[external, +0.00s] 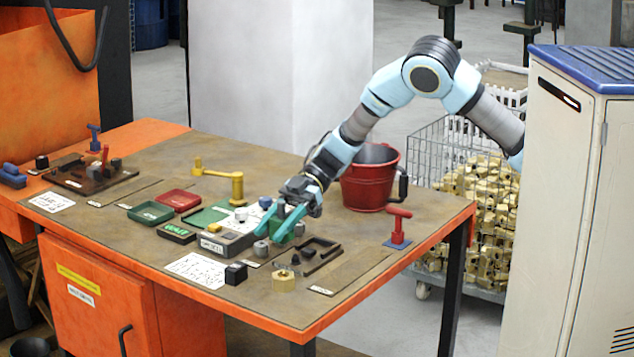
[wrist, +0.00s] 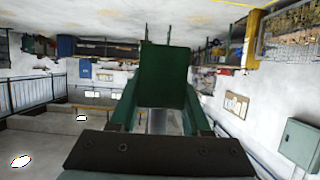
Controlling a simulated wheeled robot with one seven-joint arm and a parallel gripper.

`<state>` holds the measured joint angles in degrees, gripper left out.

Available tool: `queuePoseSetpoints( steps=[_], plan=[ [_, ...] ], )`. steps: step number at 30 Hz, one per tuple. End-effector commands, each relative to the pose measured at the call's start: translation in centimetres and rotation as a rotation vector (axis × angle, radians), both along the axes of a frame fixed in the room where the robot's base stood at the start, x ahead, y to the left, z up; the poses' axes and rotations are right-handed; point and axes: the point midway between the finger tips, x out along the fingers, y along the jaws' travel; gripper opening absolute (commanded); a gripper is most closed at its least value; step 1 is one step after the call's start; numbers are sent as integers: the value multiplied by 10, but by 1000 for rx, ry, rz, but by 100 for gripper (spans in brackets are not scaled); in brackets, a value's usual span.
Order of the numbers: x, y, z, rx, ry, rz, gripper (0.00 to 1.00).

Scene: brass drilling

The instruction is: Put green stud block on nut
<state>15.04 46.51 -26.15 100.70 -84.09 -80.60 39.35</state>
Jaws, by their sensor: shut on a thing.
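My gripper (external: 278,222) has teal fingers and is low over the front right part of the workbench. It is shut on the green stud block (wrist: 163,78), which fills the middle of the wrist view between the fingers. In the external view the block is mostly hidden by the fingers, with a dark green part (external: 285,230) showing between them. A brass hexagonal nut (external: 284,281) lies on the bench near its front edge, in front of and apart from my gripper. Its top looks uncovered.
A black cube (external: 236,273), a grey tray (external: 226,242) and a dark frame (external: 318,255) are near the nut. A red bucket (external: 367,182) stands behind my gripper, and a red clamp (external: 398,228) stands at the right. The bench's front edge is close to the nut.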

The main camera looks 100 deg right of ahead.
Motion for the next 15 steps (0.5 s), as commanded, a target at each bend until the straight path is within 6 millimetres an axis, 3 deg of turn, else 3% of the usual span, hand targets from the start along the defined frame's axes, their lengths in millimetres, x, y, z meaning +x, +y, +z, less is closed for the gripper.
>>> queuePoseSetpoints(
  steps=[3,15],
  plan=[
    [0,0,-19,2,2,1,0],
    [0,0,-64,1,1,-2,0]
  ],
)
